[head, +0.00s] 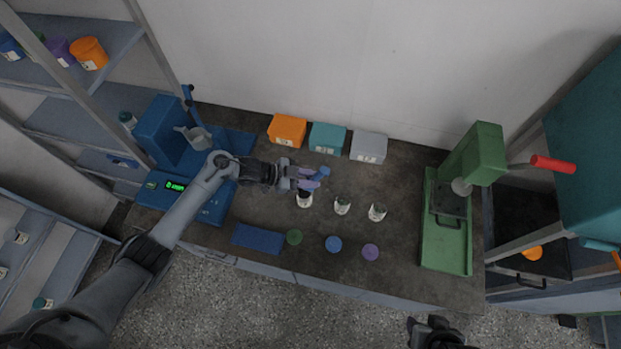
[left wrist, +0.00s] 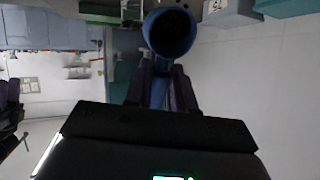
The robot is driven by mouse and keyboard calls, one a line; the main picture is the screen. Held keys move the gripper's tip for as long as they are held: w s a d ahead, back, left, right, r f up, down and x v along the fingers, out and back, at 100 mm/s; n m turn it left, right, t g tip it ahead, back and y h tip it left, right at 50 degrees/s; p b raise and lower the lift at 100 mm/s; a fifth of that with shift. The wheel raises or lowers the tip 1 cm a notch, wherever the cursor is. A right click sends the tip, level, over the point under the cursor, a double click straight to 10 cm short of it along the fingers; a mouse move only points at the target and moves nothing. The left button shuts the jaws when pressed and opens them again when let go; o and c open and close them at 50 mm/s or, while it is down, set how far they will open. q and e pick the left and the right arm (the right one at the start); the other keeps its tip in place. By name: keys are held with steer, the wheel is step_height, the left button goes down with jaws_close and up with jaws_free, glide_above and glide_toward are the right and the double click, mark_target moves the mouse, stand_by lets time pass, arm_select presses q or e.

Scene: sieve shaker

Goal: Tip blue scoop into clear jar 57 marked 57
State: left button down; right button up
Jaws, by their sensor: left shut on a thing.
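My left gripper (head: 306,178) is shut on the blue scoop (head: 323,172) above the table. In the left wrist view the scoop's round bowl (left wrist: 170,32) shows its dark opening beyond the fingers; its contents cannot be made out. Three small clear jars with whitish labels stand in a row: the left jar (head: 304,201) just below the gripper in the picture, the middle jar (head: 342,207) and the right jar (head: 377,213). The label numbers are too small to read, so I cannot tell which is 57. My right gripper (head: 435,331) shows only partly at the bottom edge.
Green (head: 294,237), blue (head: 333,244) and purple (head: 370,252) discs lie in front of the jars, beside a blue mat (head: 258,238). Orange (head: 287,130), teal (head: 327,138) and grey (head: 368,146) boxes stand behind. A green press (head: 446,235) stands right, a blue machine (head: 163,135) left.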

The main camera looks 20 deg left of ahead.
stand_by(0.4)
arm_select(q)
steer(key=shift+a+f+h+b, duration=0.2)
steer(key=shift+h+b, duration=0.1)
steer(key=shift+b, duration=0.25)
steer(key=shift+s+a+r+b, duration=0.1)
steer(key=shift+r+b, duration=0.05)
steer(key=shift+b, duration=0.2)
steer(key=shift+r+h, duration=0.1)
steer(key=shift+h, duration=0.2)
steer(key=shift+a, duration=0.1)
steer(key=shift+a+t+b, duration=0.15)
steer(key=shift+t+b, duration=0.15)
steer(key=shift+b, duration=0.4)
steer(key=shift+a+h+b, duration=0.15)
steer(key=shift+h+b, duration=0.2)
steer(key=shift+h, duration=0.15)
